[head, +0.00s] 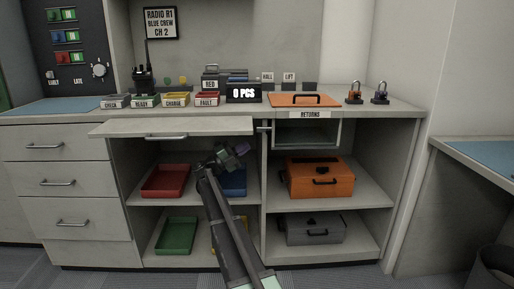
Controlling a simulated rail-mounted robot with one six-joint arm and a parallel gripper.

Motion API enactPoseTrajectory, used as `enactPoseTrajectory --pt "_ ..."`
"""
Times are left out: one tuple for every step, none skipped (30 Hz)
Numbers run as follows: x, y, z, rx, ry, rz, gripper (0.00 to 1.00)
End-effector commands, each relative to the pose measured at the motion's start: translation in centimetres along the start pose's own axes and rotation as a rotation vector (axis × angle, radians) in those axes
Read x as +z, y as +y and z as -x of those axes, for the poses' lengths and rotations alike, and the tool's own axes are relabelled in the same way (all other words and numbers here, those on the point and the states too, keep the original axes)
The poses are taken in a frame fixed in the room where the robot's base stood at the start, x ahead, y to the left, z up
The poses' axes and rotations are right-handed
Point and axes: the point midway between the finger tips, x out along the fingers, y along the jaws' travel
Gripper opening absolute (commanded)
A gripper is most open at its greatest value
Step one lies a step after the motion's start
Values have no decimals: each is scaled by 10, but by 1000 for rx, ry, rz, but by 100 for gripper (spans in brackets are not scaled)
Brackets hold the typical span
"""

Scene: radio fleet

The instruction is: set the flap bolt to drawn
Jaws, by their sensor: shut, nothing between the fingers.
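The pale flap (190,127) with a bar handle sticks out level under the counter, over the open left shelves. A small metal piece (264,128) at the flap's right end, on the upright post, looks like the flap bolt. It is too small to tell whether it is drawn or shot. My arm reaches up from the bottom of the view. My gripper (236,153) is shut and empty, below the flap's right part and left of the bolt, apart from it. My gripper hides part of the blue tray behind it.
Red (166,181), green (176,236) and blue (233,182) trays sit on the left shelves. An orange case (320,177) and a grey case (314,229) stand on the right shelves, under the open returns bin (306,134). Padlocks (355,93) stand on the counter.

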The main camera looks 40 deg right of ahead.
Motion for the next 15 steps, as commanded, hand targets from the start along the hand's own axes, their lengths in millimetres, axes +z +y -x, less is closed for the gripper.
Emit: enactPoseTrajectory --pt "1 5 16 0 -3 -1 0" --pt "1 5 22 0 -3 -1 0" --pt "1 5 32 0 -2 -2 0" --pt "1 4 38 0 -2 -2 0" --pt "1 4 43 0 -2 -2 0" --pt "1 4 49 0 -2 -1 0" --pt "1 3 53 0 -2 -1 0" --pt "1 2 56 0 -2 -1 0" --pt "1 2 60 0 -1 -1 0" --pt "1 1 62 0 -1 0 0" --pt "0 1 63 0 -1 0 0" --pt "0 0 64 0 -1 0 0" --pt "0 0 64 0 -1 0 0" --pt "0 0 65 0 -1 0 0" --pt "0 0 64 0 -1 0 0"
